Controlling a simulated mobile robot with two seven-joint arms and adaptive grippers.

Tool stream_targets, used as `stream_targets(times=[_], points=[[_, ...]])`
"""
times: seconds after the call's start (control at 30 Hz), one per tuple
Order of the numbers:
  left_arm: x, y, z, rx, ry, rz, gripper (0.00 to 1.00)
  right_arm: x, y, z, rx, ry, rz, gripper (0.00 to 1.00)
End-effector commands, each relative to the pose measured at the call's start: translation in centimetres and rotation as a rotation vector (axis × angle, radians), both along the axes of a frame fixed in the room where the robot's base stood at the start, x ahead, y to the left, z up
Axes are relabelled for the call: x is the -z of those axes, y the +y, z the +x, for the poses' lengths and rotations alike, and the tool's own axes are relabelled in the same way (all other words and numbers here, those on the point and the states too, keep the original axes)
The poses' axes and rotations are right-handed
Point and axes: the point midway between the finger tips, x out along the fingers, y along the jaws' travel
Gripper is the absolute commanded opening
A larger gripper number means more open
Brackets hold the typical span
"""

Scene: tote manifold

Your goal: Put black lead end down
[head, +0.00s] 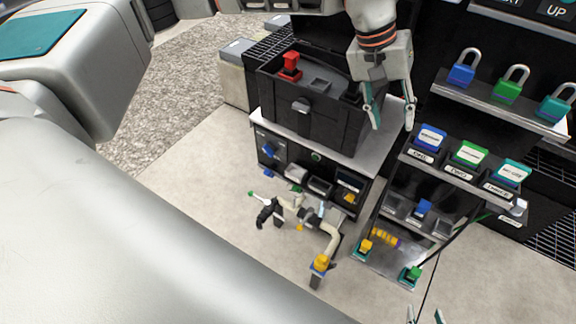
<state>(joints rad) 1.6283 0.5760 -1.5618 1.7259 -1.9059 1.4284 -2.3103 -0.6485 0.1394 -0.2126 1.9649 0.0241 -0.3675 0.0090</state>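A dark cable (452,243), probably the black lead, runs from near a pale grey end piece (519,207) at the right of the lower shelf toward a green connector (413,273) at the shelf's front. I cannot tell exactly where its ends are. My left gripper (389,118) is open and empty, pointing down between the black tote and the lock shelves, well above the cable. My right gripper (425,316) shows only its teal fingertips at the bottom edge. They are apart, with nothing visible between them.
A black tote (325,130) with a red piece (290,66) stands on a grey-topped cabinet. Blue, green and teal padlocks (462,70) sit on the upper right shelf (500,104). A beige pipe manifold (328,228) stands in front of the cabinet. Pale floor (190,185) is clear at left.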

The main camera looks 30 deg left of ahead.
Motion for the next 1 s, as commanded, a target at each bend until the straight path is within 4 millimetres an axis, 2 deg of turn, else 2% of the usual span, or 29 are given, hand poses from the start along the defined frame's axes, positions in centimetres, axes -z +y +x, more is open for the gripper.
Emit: stream_targets(times=[0.03, 0.1, 0.2, 0.3, 0.4, 0.5, 0.63, 0.77, 0.87, 0.97, 1.0], points=[[1.6, -2.7, -2.1, -0.020, 0.089, -0.089, 0.38, 0.0, 0.0, 0.0, 0.000, 0.001, 0.000, 0.40], [2.5, -6.4, -4.9, -0.064, 0.215, -0.216, 0.38, 0.1, 0.0, 0.0, 0.000, 0.001, -0.001, 0.40], [2.7, -11.2, -8.8, -0.149, 0.424, -0.397, 0.38, 0.1, 0.0, -0.1, 0.000, 0.002, -0.001, 0.40], [1.8, -15.0, -11.9, -0.253, 0.654, -0.566, 0.38, 0.2, 0.0, -0.1, -0.001, 0.004, -0.002, 0.40], [0.0, -17.8, -14.0, -0.373, 0.904, -0.720, 0.38, 0.2, 0.0, -0.1, -0.001, 0.005, -0.002, 0.40], [-1.9, -19.5, -14.8, -0.507, 1.171, -0.859, 0.38, 0.3, 0.0, -0.1, -0.001, 0.005, -0.002, 0.40], [-4.1, -20.0, -14.2, -0.695, 1.539, -1.014, 0.38, 0.3, -0.1, -0.2, -0.001, 0.006, -0.002, 0.40], [-4.8, -18.7, -11.9, -0.895, 1.928, -1.140, 0.38, 0.3, -0.1, -0.2, -0.001, 0.006, -0.002, 0.40], [-3.8, -16.5, -9.5, -1.052, 2.237, -1.222, 0.38, 0.3, 0.0, -0.1, -0.001, 0.005, -0.002, 0.40], [-1.2, -13.5, -7.1, -1.208, 2.558, -1.287, 0.38, 0.2, 0.0, -0.1, -0.001, 0.005, -0.002, 0.40], [0.2, -12.2, -6.3, 1.184, -2.512, 1.227, 0.38, 0.2, 0.0, -0.1, -0.001, 0.005, -0.002, 0.40]])
